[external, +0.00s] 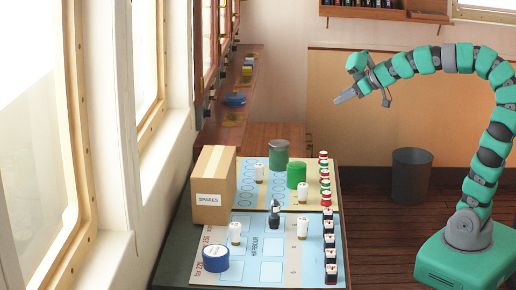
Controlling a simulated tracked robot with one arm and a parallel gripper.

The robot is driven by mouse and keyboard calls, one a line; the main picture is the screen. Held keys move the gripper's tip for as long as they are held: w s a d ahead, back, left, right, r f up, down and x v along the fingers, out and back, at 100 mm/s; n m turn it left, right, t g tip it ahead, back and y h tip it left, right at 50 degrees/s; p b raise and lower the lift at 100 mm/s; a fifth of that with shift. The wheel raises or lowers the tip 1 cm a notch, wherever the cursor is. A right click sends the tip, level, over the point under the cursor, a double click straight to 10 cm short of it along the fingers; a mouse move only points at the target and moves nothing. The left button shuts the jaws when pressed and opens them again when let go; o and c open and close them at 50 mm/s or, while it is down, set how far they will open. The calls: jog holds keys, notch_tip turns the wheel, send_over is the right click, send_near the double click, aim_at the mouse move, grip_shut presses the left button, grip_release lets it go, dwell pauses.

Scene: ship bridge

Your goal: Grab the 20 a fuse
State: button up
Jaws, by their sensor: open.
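Several small white cylinders that look like fuses stand upright on the table mats. One (259,173) is at the back left and one (303,193) is at the back right, by the green can. One (235,233) is at the front left and one (303,229) is at the front right. Their ratings are too small to read, so I cannot tell which is the 20 A fuse. My gripper (362,101) is open and empty. It is raised in the air, above and to the right of the table in the picture, apart from everything.
A cardboard box marked SPARES (208,200) stands at the table's left edge. Two green containers (279,153) (297,175) stand at the back. Red-and-white pieces (324,180) and black-and-white pieces (329,240) line the right edge. A blue roll (215,258) and a dark upright object (274,214) are nearer.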

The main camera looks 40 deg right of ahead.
jog(key=s+a+f+n+g+y+b, duration=0.2)
jog(key=s+a+f+n+g, duration=0.15)
jog(key=a+f, duration=0.7)
jog(key=n+g+y+b, duration=0.3)
jog(key=n+g+y, duration=0.15)
jog(key=n, duration=0.25)
send_near(301, 226)
jog(key=shift+w+d+r+y, duration=0.1)
jog(key=shift+w+d+y, duration=0.1)
jog(key=shift+w+d, duration=0.25)
jog(key=shift+w+d+y, duration=0.15)
jog(key=shift+w+d, duration=0.05)
jog(key=shift+d, duration=0.35)
jog(key=shift+a+f+p, duration=0.35)
jog(key=shift+a+f, duration=0.05)
jog(key=shift+a, duration=0.15)
jog(key=b+x, duration=0.2)
jog(key=x, duration=0.2)
jog(key=shift+a+f, duration=0.15)
jog(key=shift+f, duration=0.1)
jog(key=shift+w+a+f+b, duration=0.1)
jog(key=shift+a+b, duration=0.15)
jog(key=shift+a, duration=0.1)
jog(key=shift+w+a+f+b, duration=0.1)
jog(key=shift+w+a+b, duration=0.1)
jog(key=shift+a, duration=0.1)
jog(key=a+f+b, duration=0.3)
jog(key=shift+s, duration=0.15)
jog(key=shift+a+f, duration=0.1)
jog(key=shift+a, duration=0.5)
